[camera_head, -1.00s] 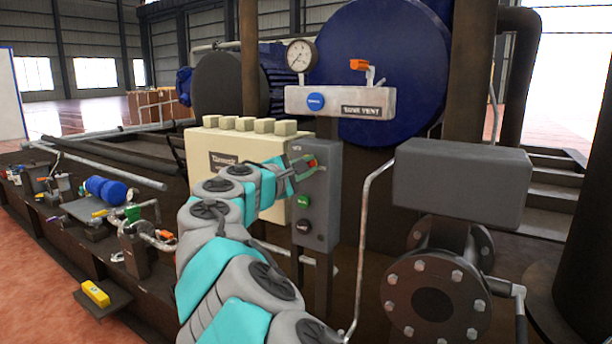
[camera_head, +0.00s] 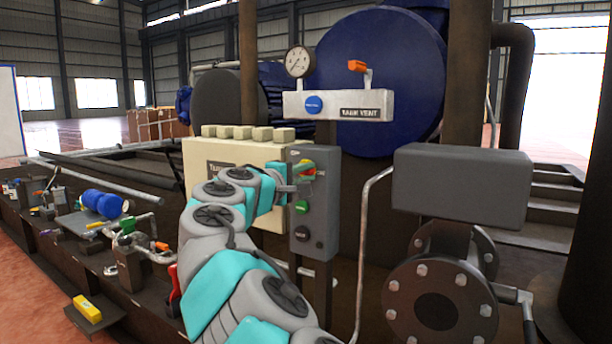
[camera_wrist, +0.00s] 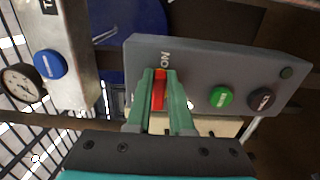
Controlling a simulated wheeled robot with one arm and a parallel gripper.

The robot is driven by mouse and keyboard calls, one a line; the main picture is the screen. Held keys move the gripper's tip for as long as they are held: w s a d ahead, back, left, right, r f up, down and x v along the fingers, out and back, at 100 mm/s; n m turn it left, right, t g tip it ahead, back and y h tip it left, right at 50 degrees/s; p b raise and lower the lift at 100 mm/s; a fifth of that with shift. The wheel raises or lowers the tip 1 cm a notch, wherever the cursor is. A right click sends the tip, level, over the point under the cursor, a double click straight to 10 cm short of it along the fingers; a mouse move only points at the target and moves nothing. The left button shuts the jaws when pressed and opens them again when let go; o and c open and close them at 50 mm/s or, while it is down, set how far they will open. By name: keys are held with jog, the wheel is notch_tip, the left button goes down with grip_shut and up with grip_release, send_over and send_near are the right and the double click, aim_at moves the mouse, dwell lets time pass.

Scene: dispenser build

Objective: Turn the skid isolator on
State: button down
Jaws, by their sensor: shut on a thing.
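The grey control box (camera_head: 314,222) stands upright on a post in the head view. It also shows in the wrist view (camera_wrist: 200,75). Its red handle (camera_wrist: 159,90) sits near the box's labelled end, and a small part of it shows in the head view (camera_head: 310,172). My gripper (camera_wrist: 160,85) has its two green fingers on either side of the red handle, shut on it. The fingers partly cover the handle and its surroundings. A green button (camera_wrist: 221,97) and a black button (camera_wrist: 262,99) sit further along the same face.
A cream cabinet (camera_head: 205,155) stands behind my arm, left of the box. A bent pipe (camera_head: 364,240) and a grey rectangular housing (camera_head: 460,185) lie to the right. The tank vent panel (camera_head: 338,104) with a gauge (camera_head: 299,62) is above.

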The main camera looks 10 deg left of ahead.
jog(key=shift+f, duration=0.1)
jog(key=c, duration=0.8)
grip_release()
jog(key=v, duration=0.7)
jog(key=shift+s+a, duration=0.15)
jog(key=shift+s, duration=0.25)
